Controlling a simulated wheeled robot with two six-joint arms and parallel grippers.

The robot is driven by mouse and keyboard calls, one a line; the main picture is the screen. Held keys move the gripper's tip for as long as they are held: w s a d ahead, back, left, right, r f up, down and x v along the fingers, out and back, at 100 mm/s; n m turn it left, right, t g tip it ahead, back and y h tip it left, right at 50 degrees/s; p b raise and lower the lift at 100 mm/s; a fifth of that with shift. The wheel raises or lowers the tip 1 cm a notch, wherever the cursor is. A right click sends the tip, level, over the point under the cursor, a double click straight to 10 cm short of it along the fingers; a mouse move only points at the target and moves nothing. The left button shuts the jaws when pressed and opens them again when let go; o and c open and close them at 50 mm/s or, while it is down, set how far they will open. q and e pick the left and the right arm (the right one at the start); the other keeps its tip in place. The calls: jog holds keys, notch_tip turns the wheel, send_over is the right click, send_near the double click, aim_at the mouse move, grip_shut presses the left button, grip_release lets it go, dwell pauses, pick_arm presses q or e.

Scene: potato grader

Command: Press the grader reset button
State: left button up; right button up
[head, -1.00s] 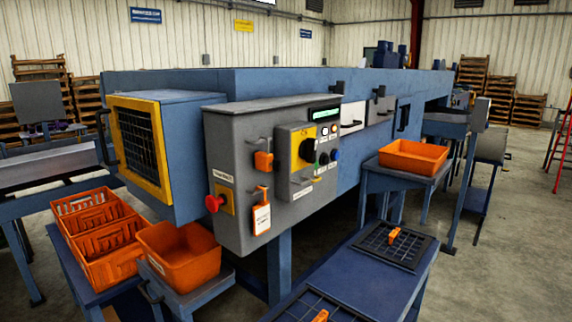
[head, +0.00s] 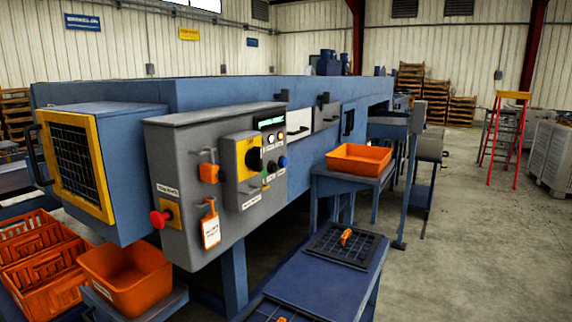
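The grader's grey control box (head: 190,150) stands at centre left on the blue machine. On its face are a black rotary switch (head: 254,159) on a yellow plate, a green display (head: 271,122) and several small round buttons. One of these is a blue button (head: 283,161) at the right edge of the panel. A red mushroom button (head: 159,219) sits on a yellow plate at the lower left of the box. The labels are too small to read, so I cannot tell which button is marked reset. Neither gripper is in view.
Orange bins (head: 126,278) stand below the box at left. A blue table (head: 325,286) with a black grid is in front, and an orange tray (head: 359,158) is on a stand behind it. A red ladder (head: 507,140) stands far right. The right floor is open.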

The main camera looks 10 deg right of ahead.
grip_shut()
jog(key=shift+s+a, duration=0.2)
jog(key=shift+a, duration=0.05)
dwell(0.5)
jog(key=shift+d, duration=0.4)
